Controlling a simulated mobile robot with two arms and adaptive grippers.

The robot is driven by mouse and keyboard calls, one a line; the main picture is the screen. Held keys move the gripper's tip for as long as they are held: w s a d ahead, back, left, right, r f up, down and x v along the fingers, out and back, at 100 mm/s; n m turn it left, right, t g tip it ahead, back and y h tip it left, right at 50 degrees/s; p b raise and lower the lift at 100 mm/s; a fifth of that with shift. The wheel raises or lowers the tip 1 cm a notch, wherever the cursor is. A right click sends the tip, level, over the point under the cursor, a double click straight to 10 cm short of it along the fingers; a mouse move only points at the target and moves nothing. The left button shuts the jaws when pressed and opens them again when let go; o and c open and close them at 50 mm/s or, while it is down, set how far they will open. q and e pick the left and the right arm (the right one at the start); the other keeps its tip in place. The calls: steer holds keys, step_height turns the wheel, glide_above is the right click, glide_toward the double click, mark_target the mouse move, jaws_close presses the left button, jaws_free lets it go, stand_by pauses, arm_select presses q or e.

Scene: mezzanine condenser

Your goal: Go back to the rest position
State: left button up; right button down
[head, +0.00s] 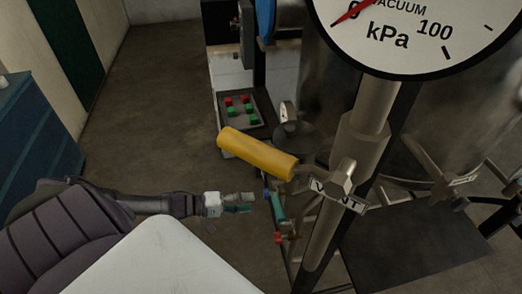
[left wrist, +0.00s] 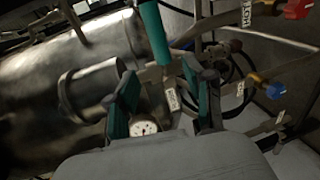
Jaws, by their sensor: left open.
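My left gripper (head: 240,202) reaches in from the left in the head view, low in the middle. Its fingers point right towards a small teal handle (head: 277,207), with a visible gap between them. In the left wrist view the two teal-padded fingers (left wrist: 162,88) stand apart with nothing gripped between them. A teal bar (left wrist: 154,32) shows beyond them there. A yellow cylinder (head: 255,153) lies above and beyond the gripper in the head view. My right gripper is in neither view.
A vacuum gauge (head: 415,25) on a post, a VENT tag (head: 338,196) and a steel vessel (head: 440,110) fill the right. A button panel (head: 240,110) stands behind the yellow cylinder. A blue cabinet (head: 35,140) is at left. Open floor (head: 150,110) lies between.

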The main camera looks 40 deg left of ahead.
arm_select(q)
steer(key=shift+v, duration=0.85)
steer(key=s+f+m+g+y+b, duration=0.1)
steer(key=s+f+m+y+b, duration=0.2)
steer(key=f, duration=0.9)
steer(key=s+f+m+g+y, duration=0.1)
steer(key=s+f+m+y, duration=0.3)
steer(key=f, duration=0.8)
steer(key=s+d+f+m+g+y, duration=0.1)
steer(key=s+d+f+m+g, duration=0.1)
steer(key=s, duration=0.6)
steer(key=s+d+f+m+g+y+b, duration=0.1)
steer(key=s+d+f+g, duration=0.3)
steer(key=s+d+f, duration=0.2)
steer(key=s+d+f+m+g+y+b, duration=0.1)
steer(key=s+d+f+m+g, duration=0.1)
steer(key=s+f, duration=0.7)
steer(key=s+d+g, duration=0.1)
steer(key=s+d, duration=0.1)
steer(key=shift+d+m, duration=0.3)
steer(key=shift+w, duration=0.1)
